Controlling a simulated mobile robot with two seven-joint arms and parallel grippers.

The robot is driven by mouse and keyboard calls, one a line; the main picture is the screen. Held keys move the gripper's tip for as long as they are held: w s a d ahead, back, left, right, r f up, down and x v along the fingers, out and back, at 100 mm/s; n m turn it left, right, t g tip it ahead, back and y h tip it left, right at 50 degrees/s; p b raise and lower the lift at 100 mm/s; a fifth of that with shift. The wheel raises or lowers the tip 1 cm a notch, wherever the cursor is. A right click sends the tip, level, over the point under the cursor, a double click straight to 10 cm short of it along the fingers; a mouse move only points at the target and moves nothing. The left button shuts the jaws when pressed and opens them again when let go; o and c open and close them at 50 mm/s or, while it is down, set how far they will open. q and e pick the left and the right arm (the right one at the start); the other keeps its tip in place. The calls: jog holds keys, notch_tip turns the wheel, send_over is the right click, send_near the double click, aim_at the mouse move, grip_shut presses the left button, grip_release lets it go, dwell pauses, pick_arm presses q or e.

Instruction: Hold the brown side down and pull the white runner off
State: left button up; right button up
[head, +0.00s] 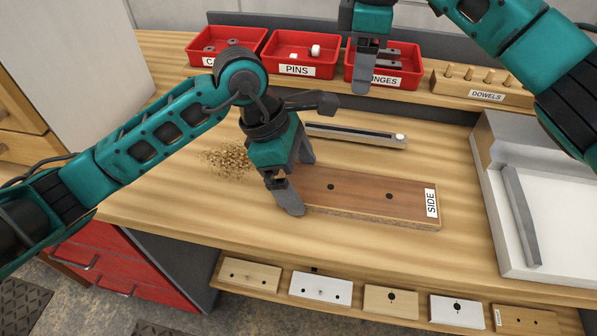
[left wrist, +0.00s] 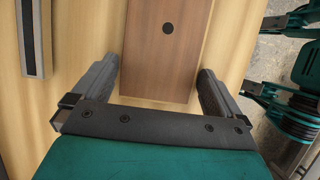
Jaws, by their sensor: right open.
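The brown side (head: 365,197), a flat board labelled SIDE with dark holes, lies on the bench. In the left wrist view the board (left wrist: 165,55) has its near end between my left fingers. My left gripper (head: 298,182) is open, its fingers on either side of the board's left end; a gap shows beside each finger. The runner (head: 355,135), a pale rail with a dark channel and a white end piece, lies on the bench behind the board, apart from it. The rail also shows in the left wrist view (left wrist: 33,40). My right gripper (head: 366,82) is open, raised before the hinges bin.
Red bins (head: 290,70) and a dowel block (head: 480,92) line the back. Sawdust (head: 225,160) lies left of my left gripper. A white tray-like fixture (head: 485,195) stands at the right. Several small boards (head: 320,288) sit on a lower front shelf. Bench right of the runner is clear.

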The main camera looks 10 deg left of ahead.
pick_arm(q)
jog(key=v, duration=1.2)
jog(key=shift+s, duration=0.1)
